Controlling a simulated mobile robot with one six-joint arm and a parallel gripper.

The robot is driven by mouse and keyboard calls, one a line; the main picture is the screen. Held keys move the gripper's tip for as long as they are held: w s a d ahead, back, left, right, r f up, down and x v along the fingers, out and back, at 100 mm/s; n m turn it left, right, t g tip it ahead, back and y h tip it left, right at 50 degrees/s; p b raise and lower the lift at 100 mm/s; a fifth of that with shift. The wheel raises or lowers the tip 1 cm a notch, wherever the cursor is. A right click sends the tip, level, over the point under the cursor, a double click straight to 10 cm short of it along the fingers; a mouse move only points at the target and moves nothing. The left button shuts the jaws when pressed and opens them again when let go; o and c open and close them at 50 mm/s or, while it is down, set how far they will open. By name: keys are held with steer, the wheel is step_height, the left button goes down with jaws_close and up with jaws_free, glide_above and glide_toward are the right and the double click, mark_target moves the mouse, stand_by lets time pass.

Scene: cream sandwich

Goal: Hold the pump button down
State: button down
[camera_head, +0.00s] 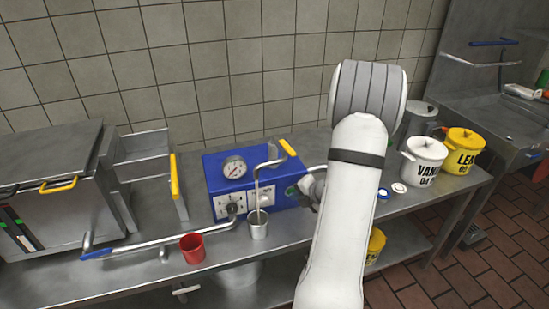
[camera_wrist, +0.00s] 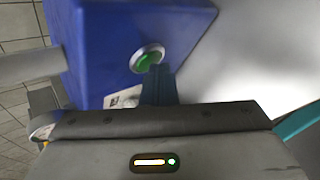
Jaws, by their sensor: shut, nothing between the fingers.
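My gripper (camera_wrist: 160,70) is shut and empty. Its dark blue fingertips overlap the lower right edge of the button in the wrist view. I cannot tell whether they touch or press it. In the head view my gripper (camera_head: 307,186) is at the box's right side, partly hidden by my arm.
A steel cup (camera_head: 258,227) stands under the bent pipe (camera_head: 257,182) before the box. A red cup (camera_head: 192,248) stands to the left. White (camera_head: 422,160) and yellow (camera_head: 464,152) pots stand to the right, near small round lids (camera_head: 398,188) on the counter.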

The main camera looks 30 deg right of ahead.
steer(key=shift+s, duration=0.2)
steer(key=shift+s+a, duration=0.2)
steer(key=shift+s, duration=0.45)
steer(key=s, duration=0.2)
steer(key=s+a, duration=0.1)
steer(key=s, duration=0.2)
steer(key=shift+a, duration=0.1)
steer(key=shift+f, duration=0.1)
stand_by(0.4)
